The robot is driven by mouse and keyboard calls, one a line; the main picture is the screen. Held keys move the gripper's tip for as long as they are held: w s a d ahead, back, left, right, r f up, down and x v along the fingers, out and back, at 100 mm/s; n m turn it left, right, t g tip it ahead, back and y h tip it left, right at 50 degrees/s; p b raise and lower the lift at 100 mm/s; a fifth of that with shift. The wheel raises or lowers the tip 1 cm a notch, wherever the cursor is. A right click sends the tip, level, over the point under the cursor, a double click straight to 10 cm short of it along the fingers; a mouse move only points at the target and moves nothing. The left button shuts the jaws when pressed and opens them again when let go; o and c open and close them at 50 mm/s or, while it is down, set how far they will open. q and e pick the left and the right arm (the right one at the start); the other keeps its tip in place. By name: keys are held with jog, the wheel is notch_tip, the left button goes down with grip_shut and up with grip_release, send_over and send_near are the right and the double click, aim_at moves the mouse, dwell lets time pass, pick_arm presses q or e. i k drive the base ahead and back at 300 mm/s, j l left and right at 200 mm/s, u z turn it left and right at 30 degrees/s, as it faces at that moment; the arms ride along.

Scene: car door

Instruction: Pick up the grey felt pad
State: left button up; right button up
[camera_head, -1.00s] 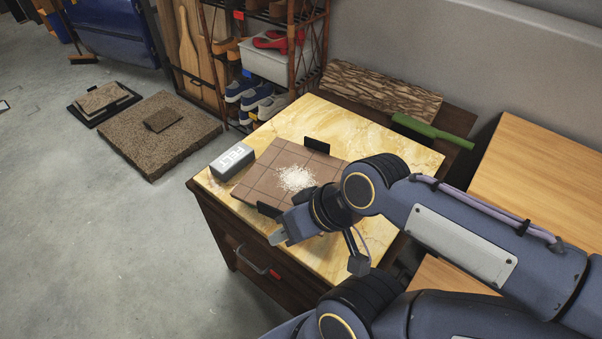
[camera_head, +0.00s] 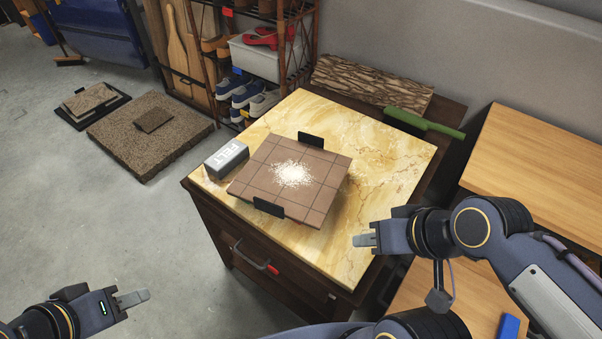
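The grey felt pad (camera_head: 226,160) is a small grey block with white lettering. It lies at the left edge of the marble-topped cabinet (camera_head: 395,165), beside the brown tile board. My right gripper (camera_head: 362,240) is over the cabinet's front right edge, well to the right of the pad, and appears empty. My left gripper (camera_head: 134,298) is at the lower left over the floor, below and left of the pad, and also appears empty. Both grippers show side-on, so the gap between their fingers cannot be made out.
The tile board (camera_head: 325,190) holds a white crumbly pile (camera_head: 293,173) and has two black handles. A wooden table (camera_head: 545,150) stands at right. The marble's right part is clear.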

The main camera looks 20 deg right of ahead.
aim_at(226, 159)
jog(key=i+j, duration=0.3)
jog(key=i+j+z, duration=0.55)
jog(key=j, duration=0.2)
jog(key=z, duration=1.4)
jog(key=k+l, duration=0.05)
